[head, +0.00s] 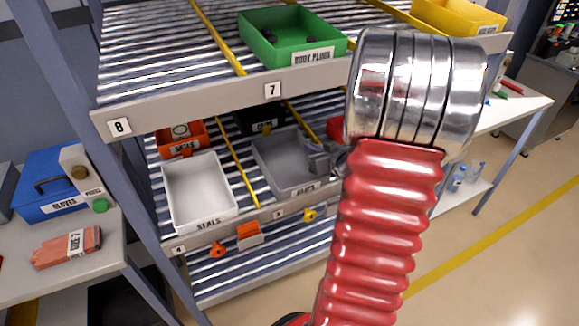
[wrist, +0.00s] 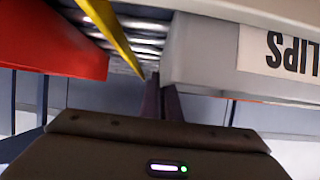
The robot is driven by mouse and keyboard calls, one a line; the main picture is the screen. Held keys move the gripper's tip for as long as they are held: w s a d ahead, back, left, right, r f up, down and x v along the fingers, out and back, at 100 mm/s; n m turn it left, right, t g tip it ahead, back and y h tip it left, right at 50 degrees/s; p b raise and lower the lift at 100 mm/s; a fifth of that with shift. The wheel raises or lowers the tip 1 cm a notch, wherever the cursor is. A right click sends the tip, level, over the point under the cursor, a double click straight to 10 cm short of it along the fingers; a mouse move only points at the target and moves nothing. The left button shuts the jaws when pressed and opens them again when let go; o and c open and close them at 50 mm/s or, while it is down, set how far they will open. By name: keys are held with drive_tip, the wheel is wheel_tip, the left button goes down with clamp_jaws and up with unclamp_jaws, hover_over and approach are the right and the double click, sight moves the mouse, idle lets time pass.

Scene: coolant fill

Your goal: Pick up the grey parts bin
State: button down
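The grey parts bin (head: 280,165) sits on the middle shelf in the head view, with a label on its front. In the wrist view the bin (wrist: 205,55) fills the upper right, its label upside down and cut off by the frame edge. My gripper (wrist: 160,88) shows two dark fingers close together by the bin's near corner. Whether they are apart, or touch the bin wall, I cannot tell. In the head view my red arm hides the space right of the bin.
A white bin (head: 199,190) stands left of the grey bin, beyond a yellow divider (head: 238,160). A red bin (wrist: 45,40) is on its other side. A green bin (head: 290,37) stands on the shelf above. The shelf's front edge runs close to the bins.

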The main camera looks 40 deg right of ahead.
idle(0.4)
drive_tip(key=shift+r, duration=5.05)
